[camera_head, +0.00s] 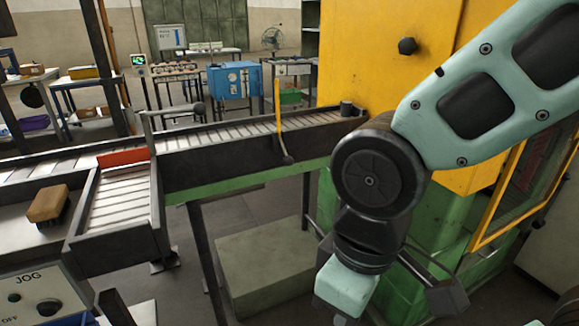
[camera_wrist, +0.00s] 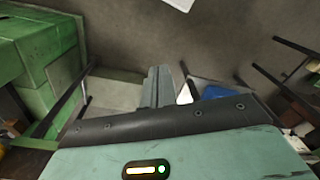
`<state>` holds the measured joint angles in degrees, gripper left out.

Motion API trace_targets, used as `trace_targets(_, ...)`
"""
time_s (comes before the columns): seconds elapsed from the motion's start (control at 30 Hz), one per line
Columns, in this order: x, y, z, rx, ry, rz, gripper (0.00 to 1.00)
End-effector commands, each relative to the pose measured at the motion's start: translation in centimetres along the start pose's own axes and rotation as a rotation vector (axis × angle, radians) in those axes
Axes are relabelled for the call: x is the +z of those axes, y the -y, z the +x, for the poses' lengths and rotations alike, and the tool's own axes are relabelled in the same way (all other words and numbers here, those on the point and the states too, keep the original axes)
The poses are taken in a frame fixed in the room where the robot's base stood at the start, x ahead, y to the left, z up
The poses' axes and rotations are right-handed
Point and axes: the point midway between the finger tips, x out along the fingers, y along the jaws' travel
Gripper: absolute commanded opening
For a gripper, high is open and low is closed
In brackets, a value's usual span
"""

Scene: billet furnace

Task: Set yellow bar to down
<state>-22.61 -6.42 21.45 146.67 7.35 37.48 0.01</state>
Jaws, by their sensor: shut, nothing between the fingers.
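The yellow bar (camera_head: 279,118) stands upright at the near side of the roller conveyor in the head view, with a dark knob at its lower end. The wrist view does not show the yellow bar. My gripper (camera_wrist: 163,72) points down toward the floor in the wrist view, its two grey fingers together and empty. In the head view my teal hand hangs at the lower middle, to the right of and nearer than the yellow bar, apart from it. The fingertips are cut off at the bottom of that view.
The roller conveyor (camera_head: 225,145) runs across the left and middle toward the yellow and green furnace housing (camera_head: 360,60). A brush (camera_head: 47,204) lies on the left bench near a JOG panel (camera_head: 35,295). A blue box (camera_head: 235,80) stands behind. The space before the yellow bar is clear.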

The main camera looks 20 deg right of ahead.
Motion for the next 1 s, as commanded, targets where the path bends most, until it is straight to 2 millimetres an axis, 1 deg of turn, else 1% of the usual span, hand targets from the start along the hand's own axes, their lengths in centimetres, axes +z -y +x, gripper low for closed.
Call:
trace_targets(0.1,0.0,0.0,0.0,0.000,0.000,0.000,0.00)
trace_targets(0.13,0.0,0.0,0.0,0.000,0.000,0.000,0.03)
trace_targets(0.23,-0.4,-0.3,0.4,0.001,-0.013,0.006,0.31)
trace_targets(0.3,-1.5,-1.1,1.2,0.005,-0.054,0.023,0.49)
trace_targets(0.37,-3.2,-2.3,2.4,0.014,-0.118,0.045,0.49)
trace_targets(0.47,-7.0,-5.6,4.6,0.040,-0.274,0.096,0.49)
trace_targets(0.5,-8.7,-7.3,5.4,0.056,-0.347,0.118,0.49)
trace_targets(0.53,-9.9,-8.6,5.9,0.068,-0.403,0.134,0.49)
trace_targets(0.57,-11.0,-9.9,6.4,0.083,-0.458,0.146,0.49)
trace_targets(0.6,-12.4,-11.7,6.9,0.102,-0.532,0.162,0.49)
trace_targets(0.67,-14.2,-14.3,7.4,0.133,-0.641,0.183,0.49)
trace_targets(0.7,-15.3,-16.1,7.7,0.155,-0.712,0.192,0.49)
trace_targets(0.83,-17.8,-21.5,8.1,0.229,-0.939,0.202,0.49)
trace_targets(0.9,-18.5,-24.1,8.0,0.270,-1.057,0.192,0.49)
trace_targets(1.0,-18.9,-27.1,7.7,0.320,-1.212,0.162,0.49)
